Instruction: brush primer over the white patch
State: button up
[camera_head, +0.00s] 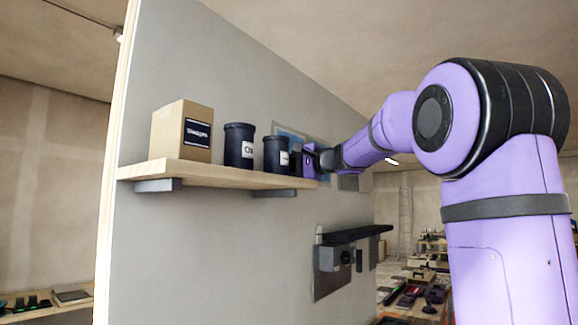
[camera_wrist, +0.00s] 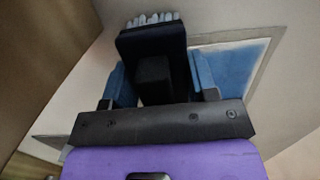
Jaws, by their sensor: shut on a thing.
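In the wrist view my gripper (camera_wrist: 160,82) is shut on a dark brush (camera_wrist: 150,42), its blue fingers on either side of the handle. Pale bristles (camera_wrist: 152,18) point away from me at the top. A blue rectangle (camera_wrist: 235,70) with a pale border lies on the wall beside and behind the brush. No plain white patch shows clearly; the blue rectangle covers most of the bordered area. In the head view my gripper (camera_head: 318,161) is at the wall, by the right end of the shelf, in front of the blue area (camera_head: 290,136). Whether the bristles touch the wall cannot be told.
A wooden shelf (camera_head: 230,174) on the grey wall holds a cardboard box (camera_head: 181,131) and two dark tubs (camera_head: 239,146) (camera_head: 276,155), the right one close to my gripper. A black ledge (camera_head: 345,235) sits lower on the wall. Cluttered benches (camera_head: 415,295) stand behind at right.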

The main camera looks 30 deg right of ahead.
jog(key=shift+w+a, duration=0.1)
jog(key=shift+w, duration=0.15)
jog(key=shift+w+d, duration=0.2)
jog(key=shift+d, duration=0.45)
jog(key=shift+w+d, duration=0.25)
jog(key=shift+d, duration=0.35)
jog(key=shift+w+d, duration=0.2)
jog(key=shift+d, duration=0.45)
jog(key=shift+a, duration=0.1)
jog(key=shift+s+a, duration=0.3)
jog(key=shift+a, duration=0.65)
jog(key=shift+s+a, duration=0.3)
jog(key=shift+a, duration=0.6)
jog(key=shift+a+v, duration=0.15)
jog(key=shift+v, duration=1.35)
jog(key=shift+a+v, duration=0.15)
jog(key=shift+v, duration=1.3)
